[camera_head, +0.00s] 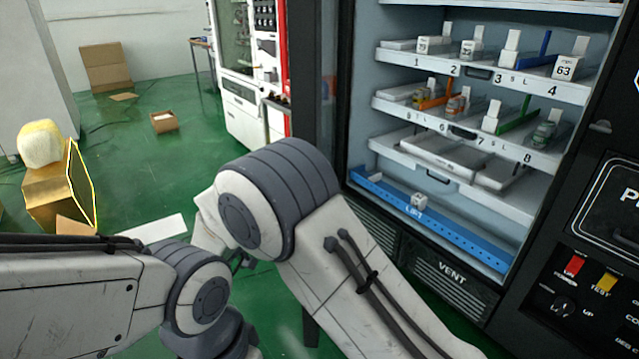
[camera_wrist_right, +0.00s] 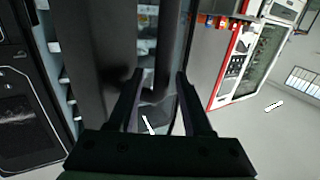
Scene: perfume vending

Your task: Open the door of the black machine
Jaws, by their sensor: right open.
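The black machine (camera_head: 425,247) fills the right of the head view, its lit shelves plainly visible. A dark framed panel with glass (camera_head: 312,75), which looks like its door swung outward, stands at the machine's left edge; the exact angle is hard to tell. My right arm crosses in front of the lower left of the machine, and its gripper is hidden there. In the right wrist view my right gripper (camera_wrist_right: 158,85) is open, its two fingers pointing at the dark door frame (camera_wrist_right: 108,40) and glass. Contact cannot be told. My left gripper is out of view.
Numbered shelves (camera_head: 470,72) hold small boxes and bottles above a blue lift tray (camera_head: 440,222). A control panel (camera_head: 590,290) is at right. A red and white machine (camera_head: 250,100) stands behind. A gold box (camera_head: 60,190) is at left on the green floor.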

